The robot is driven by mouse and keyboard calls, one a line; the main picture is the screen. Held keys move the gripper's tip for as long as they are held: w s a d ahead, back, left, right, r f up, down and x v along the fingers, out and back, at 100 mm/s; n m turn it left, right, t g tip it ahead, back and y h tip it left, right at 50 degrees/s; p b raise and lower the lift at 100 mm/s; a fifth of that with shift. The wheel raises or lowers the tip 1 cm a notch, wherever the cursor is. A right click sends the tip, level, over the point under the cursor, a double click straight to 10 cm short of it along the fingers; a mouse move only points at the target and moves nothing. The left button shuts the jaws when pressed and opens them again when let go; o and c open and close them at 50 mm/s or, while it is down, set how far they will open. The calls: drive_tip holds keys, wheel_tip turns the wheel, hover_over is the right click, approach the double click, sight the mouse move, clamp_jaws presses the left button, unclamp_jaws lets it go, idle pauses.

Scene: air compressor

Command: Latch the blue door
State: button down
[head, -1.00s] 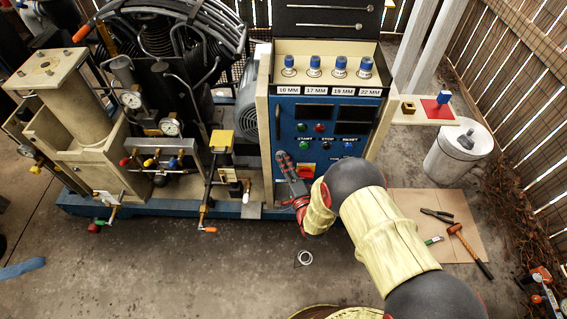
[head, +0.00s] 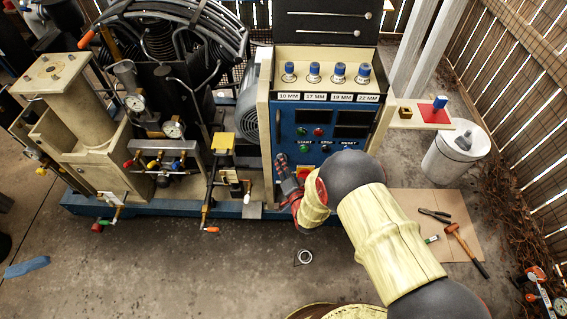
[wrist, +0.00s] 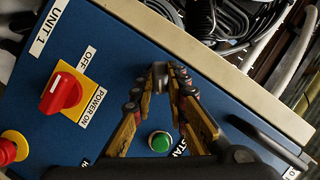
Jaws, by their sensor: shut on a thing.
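The blue door (head: 318,150) is the front panel of the cabinet, with displays and buttons; it looks about flush with its beige frame (head: 264,125). A black bar handle (head: 277,126) stands on its left side and also shows in the wrist view (wrist: 268,140). My gripper (head: 282,160) is at the door's lower left, below the handle. In the wrist view my gripper (wrist: 160,70) has its fingers converged on a small dark part close to the door's edge. That part is mostly hidden between the fingertips, so I cannot tell whether it is the latch.
A red rotary switch on yellow (wrist: 62,90), a red stop button (wrist: 12,148) and a green button (wrist: 160,141) lie near my fingers. Hoses (wrist: 225,20) run beyond the frame. A side shelf (head: 410,113) juts out right. The floor in front (head: 200,270) is mostly clear.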

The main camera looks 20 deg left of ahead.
drive_tip(key=n+h, duration=0.1)
drive_tip(key=n, duration=0.1)
drive_tip(key=n+h+p, duration=0.1)
drive_tip(key=n+h, duration=0.1)
drive_tip(key=n, duration=0.1)
drive_tip(key=n+h+p, duration=0.1)
drive_tip(key=n+h, duration=0.1)
drive_tip(key=shift+s+a+r, duration=0.1)
drive_tip(key=shift+a+r, duration=0.05)
drive_tip(key=shift+a, duration=0.2)
drive_tip(key=shift+n+p, duration=0.3)
idle(0.4)
drive_tip(key=c, duration=1.8)
unclamp_jaws()
drive_tip(key=shift+o, duration=0.2)
drive_tip(key=v, duration=1.2)
